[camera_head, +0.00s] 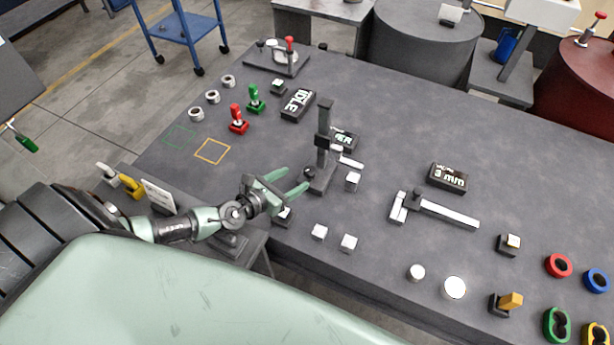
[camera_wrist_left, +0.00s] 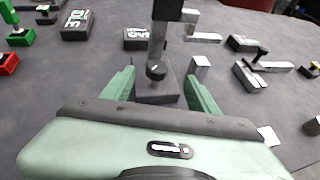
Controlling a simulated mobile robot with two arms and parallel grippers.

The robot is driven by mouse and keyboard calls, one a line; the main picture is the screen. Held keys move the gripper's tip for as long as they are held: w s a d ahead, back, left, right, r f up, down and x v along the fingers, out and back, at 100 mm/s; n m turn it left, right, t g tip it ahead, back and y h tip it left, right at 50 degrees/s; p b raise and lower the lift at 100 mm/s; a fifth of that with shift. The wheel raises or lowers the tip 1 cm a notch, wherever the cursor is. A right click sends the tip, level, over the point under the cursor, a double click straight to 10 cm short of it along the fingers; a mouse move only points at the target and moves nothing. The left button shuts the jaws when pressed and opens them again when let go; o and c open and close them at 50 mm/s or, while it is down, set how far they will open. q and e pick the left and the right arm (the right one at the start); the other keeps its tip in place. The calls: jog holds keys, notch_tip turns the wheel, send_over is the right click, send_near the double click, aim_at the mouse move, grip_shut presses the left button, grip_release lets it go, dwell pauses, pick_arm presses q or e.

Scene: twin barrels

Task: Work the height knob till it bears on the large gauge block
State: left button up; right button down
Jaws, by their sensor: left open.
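A dark height gauge (camera_head: 323,135) with an upright column stands on the grey table; its column also shows in the wrist view (camera_wrist_left: 158,40). Its round dark height knob (camera_head: 309,173) sits low at the front and shows between my fingers in the wrist view (camera_wrist_left: 157,71). A silver block (camera_head: 353,181), apparently the large gauge block, stands to the right of the gauge's base, near its pale arm (camera_head: 350,162); it also shows in the wrist view (camera_wrist_left: 201,62). My left gripper (camera_head: 294,180) is open, its fingers apart, just short of the knob. My right gripper is not in view.
Two small silver blocks (camera_head: 319,232) (camera_head: 348,243) lie near the table's front edge. A caliper-like tool (camera_head: 440,209) lies to the right. Dark label plates (camera_head: 297,105) (camera_head: 447,177) stand behind. Red (camera_head: 238,125) and green (camera_head: 254,103) handled pieces are at left.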

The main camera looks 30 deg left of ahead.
aim_at(307, 172)
pick_arm(q)
jog(key=x, duration=0.3)
jog(key=f+x, duration=0.1)
jog(key=x, duration=0.2)
jog(key=shift+w+a+f, duration=0.15)
jog(key=shift+f, duration=0.05)
jog(key=shift+w+f, duration=0.15)
jog(key=shift+w, duration=0.45)
jog(key=shift+w+f, duration=0.1)
jog(key=shift+w, duration=0.05)
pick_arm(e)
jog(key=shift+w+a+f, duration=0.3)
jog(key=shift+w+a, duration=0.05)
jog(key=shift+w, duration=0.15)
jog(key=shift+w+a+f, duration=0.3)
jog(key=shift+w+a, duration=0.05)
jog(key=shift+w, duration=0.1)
